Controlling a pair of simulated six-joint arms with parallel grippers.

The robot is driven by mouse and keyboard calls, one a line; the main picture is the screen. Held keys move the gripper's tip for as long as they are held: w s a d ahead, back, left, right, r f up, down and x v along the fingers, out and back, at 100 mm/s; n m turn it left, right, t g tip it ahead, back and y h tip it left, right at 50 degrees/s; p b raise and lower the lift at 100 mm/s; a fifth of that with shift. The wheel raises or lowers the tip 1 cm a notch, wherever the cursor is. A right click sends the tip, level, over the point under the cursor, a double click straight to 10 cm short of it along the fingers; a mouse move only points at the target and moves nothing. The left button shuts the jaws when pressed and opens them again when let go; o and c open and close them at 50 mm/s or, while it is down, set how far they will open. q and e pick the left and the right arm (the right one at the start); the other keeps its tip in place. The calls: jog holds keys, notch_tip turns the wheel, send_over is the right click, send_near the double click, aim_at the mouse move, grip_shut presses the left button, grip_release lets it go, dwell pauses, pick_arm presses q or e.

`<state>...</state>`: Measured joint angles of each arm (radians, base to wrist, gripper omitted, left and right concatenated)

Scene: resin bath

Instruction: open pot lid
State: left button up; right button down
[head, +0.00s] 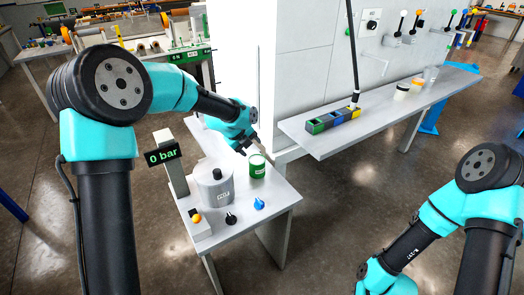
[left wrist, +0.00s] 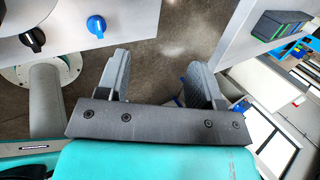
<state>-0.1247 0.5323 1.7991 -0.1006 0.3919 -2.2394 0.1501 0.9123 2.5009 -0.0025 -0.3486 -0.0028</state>
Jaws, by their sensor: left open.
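The grey pot (head: 214,192) stands on the small table in the head view. Its lid (head: 212,174) is on top, with a black knob. My left gripper (head: 243,148) is above and behind the pot to the right, near the green can, and is apart from the pot. In the left wrist view my left gripper (left wrist: 161,78) is open with nothing between the fingers.
A green can (head: 257,166) stands right of the pot. A black knob (head: 231,218), a blue knob (head: 259,204) and an orange button (head: 197,218) are at the table's front. A "0 bar" display (head: 163,155) stands at the left. A shelf (head: 375,125) holds coloured bins and cups.

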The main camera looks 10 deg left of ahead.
pick_arm(q)
jog(key=w+d+f+n+t, duration=0.3)
jog(key=d+f+n+t, duration=0.1)
jog(key=n+t, duration=0.1)
jog(key=shift+n+t, duration=0.3)
jog(key=shift+t, duration=0.1)
jog(key=shift+f, duration=0.1)
dwell(0.7)
